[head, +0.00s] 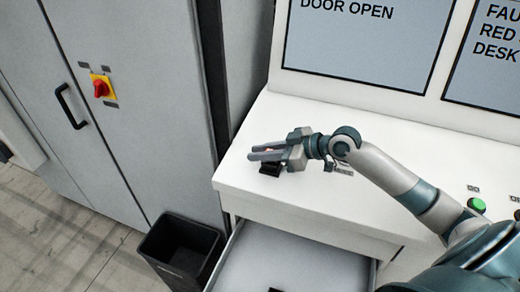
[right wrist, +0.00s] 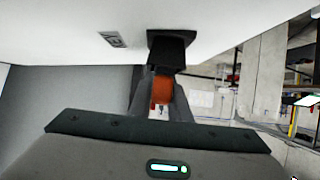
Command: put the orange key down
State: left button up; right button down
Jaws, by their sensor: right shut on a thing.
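My right gripper (head: 268,153) is over the left end of the white desk and shut on the orange key. In the head view only a small orange spot of the key (head: 270,150) shows between the fingers. In the right wrist view the orange key (right wrist: 162,90) shows more clearly, beside a black block (right wrist: 170,50) on the desk. The black block (head: 270,169) also shows under the fingers in the head view. I cannot tell whether the key touches it. My left gripper is not in view.
The white desk (head: 240,175) has an open drawer (head: 290,262) below its front edge. A black bin (head: 180,250) stands left of the drawer. A grey cabinet with a red switch (head: 101,88) is at the left. Screens stand behind the desk; a green button (head: 477,205) is at the right.

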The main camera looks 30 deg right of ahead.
jog(key=shift+f, duration=0.1)
jog(key=c, duration=1.7)
grip_release()
jog(key=shift+o, duration=0.2)
jog(key=shift+s+d+r+b, duration=0.2)
jog(key=shift+s+d+b, duration=0.15)
jog(key=shift+s+d, duration=0.05)
jog(key=b+v, duration=0.4)
jog(key=v, duration=0.5)
jog(key=shift+v, duration=0.9)
jog(key=shift+a+r, duration=0.1)
jog(key=shift+r, duration=0.05)
